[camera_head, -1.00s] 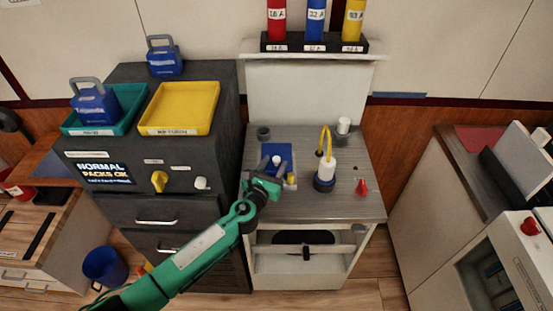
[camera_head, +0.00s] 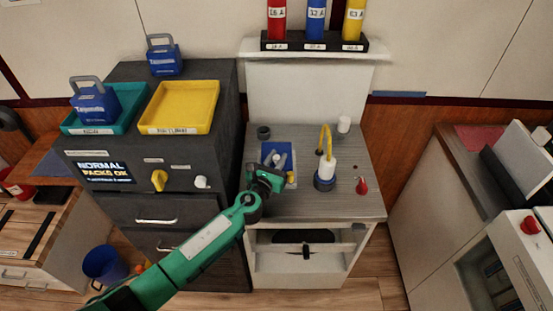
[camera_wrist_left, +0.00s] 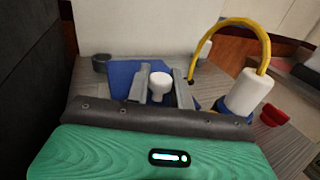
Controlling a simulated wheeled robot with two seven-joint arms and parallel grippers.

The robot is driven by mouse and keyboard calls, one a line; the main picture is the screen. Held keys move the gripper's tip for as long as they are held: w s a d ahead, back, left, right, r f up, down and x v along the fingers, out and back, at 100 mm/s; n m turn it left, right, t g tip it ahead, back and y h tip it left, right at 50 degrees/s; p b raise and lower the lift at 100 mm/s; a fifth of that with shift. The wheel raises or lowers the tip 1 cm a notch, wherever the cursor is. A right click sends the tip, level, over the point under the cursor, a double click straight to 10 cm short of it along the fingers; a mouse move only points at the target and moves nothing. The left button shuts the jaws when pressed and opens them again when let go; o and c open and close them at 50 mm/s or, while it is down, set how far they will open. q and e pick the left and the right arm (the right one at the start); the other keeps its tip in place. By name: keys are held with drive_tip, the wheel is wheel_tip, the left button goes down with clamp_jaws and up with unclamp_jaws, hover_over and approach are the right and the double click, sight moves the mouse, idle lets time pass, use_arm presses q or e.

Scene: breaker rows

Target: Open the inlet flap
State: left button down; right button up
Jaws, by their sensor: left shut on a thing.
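A blue flap plate (camera_head: 269,148) with a white knob lies on the grey worktop, left of its middle. In the left wrist view the blue plate (camera_wrist_left: 122,76) is partly behind my fingers, and the white knob (camera_wrist_left: 159,83) stands between them. My left gripper (camera_head: 281,161) reaches over the plate from the front left. Its two grey fingers (camera_wrist_left: 160,88) are shut on the white knob. In the head view the gripper hides the near part of the plate. I cannot see any tilt in the plate. My right gripper is not in view.
A white and blue plug (camera_head: 326,172) with a yellow cable stands close right of the gripper. A red knob (camera_head: 362,187) and a white cylinder (camera_head: 343,124) are farther right. The dark cabinet (camera_head: 215,165) with yellow tray (camera_head: 180,130) rises on the left.

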use_arm(q)
drive_tip(key=shift+w+r, duration=0.15)
drive_tip(key=shift+r, duration=0.2)
